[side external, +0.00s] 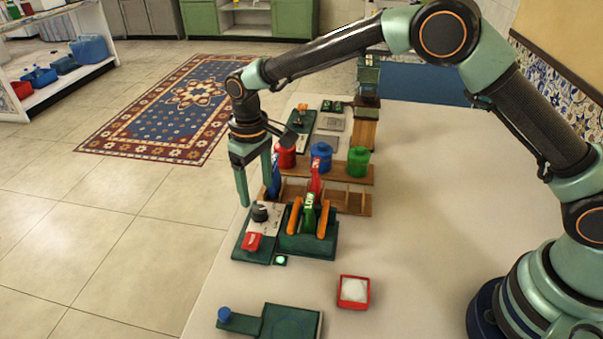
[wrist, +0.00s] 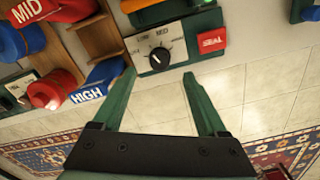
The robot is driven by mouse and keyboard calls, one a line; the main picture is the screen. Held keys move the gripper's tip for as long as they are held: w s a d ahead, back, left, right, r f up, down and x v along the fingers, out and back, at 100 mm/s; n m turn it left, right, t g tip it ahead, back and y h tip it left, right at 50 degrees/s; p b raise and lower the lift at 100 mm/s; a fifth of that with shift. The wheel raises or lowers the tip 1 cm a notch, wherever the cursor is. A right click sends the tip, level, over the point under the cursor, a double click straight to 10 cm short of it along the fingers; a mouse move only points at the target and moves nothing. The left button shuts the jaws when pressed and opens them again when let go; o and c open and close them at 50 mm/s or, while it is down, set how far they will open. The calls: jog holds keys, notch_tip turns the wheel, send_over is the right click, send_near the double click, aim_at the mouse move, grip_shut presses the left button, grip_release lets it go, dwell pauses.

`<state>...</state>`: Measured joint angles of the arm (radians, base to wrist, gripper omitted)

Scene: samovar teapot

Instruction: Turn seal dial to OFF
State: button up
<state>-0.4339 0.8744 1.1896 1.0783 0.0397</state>
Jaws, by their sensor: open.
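The black dial (side external: 260,211) sits on a pale plate on a green base. In the wrist view the dial (wrist: 159,57) lies just beyond my fingertips, near the middle between them. Its plate (wrist: 140,42) shows LOW and MED; the other lettering is too small or cut off. A small white mark shows on the knob, but its setting cannot be told. A red SEAL button (wrist: 212,41) is beside the dial, also in the side view (side external: 252,242). My gripper (side external: 257,193) is open and empty, above and behind the dial. Its two green fingers (wrist: 158,76) point toward it.
A green stand (side external: 307,245) with a green LOW piece and orange bars is close right of the dial. A wooden rack (side external: 345,200) with coloured pieces and canisters stands behind. A blue HIGH piece (wrist: 98,80) is near one finger. The table's left edge is close.

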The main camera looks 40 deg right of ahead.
aim_at(259, 209)
notch_tip(259, 209, down, 6)
jog(key=shift+f, duration=0.1)
dwell(0.4)
grip_shut()
